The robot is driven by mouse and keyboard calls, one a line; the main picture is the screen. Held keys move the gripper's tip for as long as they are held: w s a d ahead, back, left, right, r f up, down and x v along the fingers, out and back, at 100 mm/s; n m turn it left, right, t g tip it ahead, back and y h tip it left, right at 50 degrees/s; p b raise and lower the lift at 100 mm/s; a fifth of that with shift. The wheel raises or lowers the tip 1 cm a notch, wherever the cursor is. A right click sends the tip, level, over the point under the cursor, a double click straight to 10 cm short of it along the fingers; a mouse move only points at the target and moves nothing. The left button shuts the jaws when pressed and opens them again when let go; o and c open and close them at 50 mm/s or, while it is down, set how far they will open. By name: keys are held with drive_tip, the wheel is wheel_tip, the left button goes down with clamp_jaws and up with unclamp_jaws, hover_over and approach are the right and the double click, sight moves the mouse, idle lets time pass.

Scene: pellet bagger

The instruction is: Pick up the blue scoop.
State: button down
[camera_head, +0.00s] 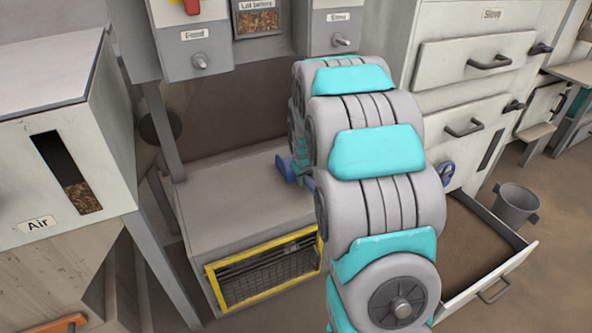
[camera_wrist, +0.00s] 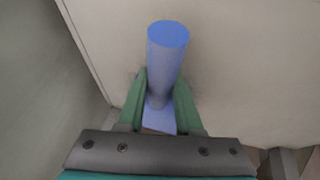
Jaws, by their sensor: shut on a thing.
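The blue scoop (camera_head: 287,168) shows in the head view just left of my arm, over the grey top of the low bench (camera_head: 225,205). My arm hides part of it. In the wrist view the scoop (camera_wrist: 166,60) has a round blue cylinder end pointing away from the gripper. My gripper (camera_wrist: 161,97) has its green fingers on both sides of the scoop and is shut on it. Whether the scoop touches the bench top cannot be told.
A yellow-framed mesh opening (camera_head: 268,270) is in the bench front. The Air cabinet (camera_head: 60,150) stands at left. The Sieve cabinet (camera_head: 470,80) is at right, with an open drawer (camera_head: 490,283) below and a grey bucket (camera_head: 515,205) beside it. Feed and lot panels hang above.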

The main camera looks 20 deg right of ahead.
drive_tip(key=shift+r, duration=0.15)
drive_tip(key=shift+r, duration=1.75)
drive_tip(key=s+d, duration=0.3)
drive_tip(key=s, duration=0.4)
drive_tip(key=s+d+r+b, duration=0.1)
drive_tip(key=s+d, duration=0.2)
drive_tip(key=s, duration=0.4)
drive_tip(key=shift+s+d, duration=0.25)
drive_tip(key=shift+s, duration=0.05)
